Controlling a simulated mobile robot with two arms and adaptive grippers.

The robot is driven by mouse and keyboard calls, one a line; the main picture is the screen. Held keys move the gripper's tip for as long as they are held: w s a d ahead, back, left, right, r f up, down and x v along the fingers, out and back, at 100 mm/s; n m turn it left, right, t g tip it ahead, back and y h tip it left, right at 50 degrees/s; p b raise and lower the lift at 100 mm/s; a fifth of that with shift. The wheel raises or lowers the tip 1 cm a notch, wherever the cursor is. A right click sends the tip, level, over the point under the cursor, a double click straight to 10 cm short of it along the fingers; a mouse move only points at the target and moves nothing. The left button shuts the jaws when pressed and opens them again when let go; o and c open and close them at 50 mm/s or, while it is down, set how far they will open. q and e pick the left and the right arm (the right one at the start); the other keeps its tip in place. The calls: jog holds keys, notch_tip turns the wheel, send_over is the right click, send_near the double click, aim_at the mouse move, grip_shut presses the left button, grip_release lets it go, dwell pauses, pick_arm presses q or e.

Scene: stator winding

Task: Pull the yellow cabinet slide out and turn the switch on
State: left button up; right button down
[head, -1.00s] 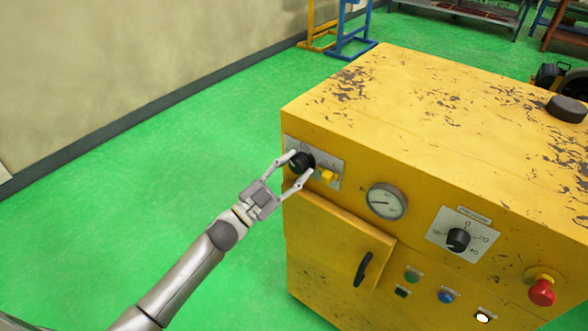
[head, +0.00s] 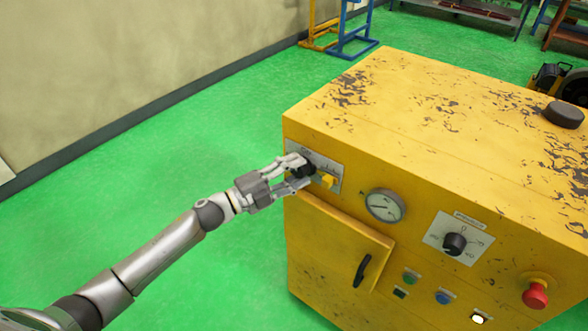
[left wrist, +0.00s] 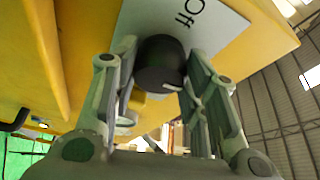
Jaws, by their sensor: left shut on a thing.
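The yellow cabinet (head: 430,130) stands at the right of the head view. A black round switch knob (head: 310,168) sits on a grey plate at its upper left front corner. The small yellow slide (head: 326,181) sticks out just right of the knob. My left gripper (head: 301,173) is shut on the knob, with a finger on either side of it. In the left wrist view the knob (left wrist: 158,62) is between the fingers, beside an "Off" label on the plate (left wrist: 205,28). My right gripper is not in view.
Right of the plate are a pressure gauge (head: 385,205), a second black knob (head: 455,243) and a red button (head: 535,294). A door with a black handle (head: 362,270) is below. The green floor (head: 160,160) left of the cabinet is clear.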

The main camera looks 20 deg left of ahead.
pick_arm(q)
jog(key=shift+m, duration=0.3)
jog(key=o, duration=1)
jog(key=shift+s, duration=0.1)
jog(key=v, duration=1.2)
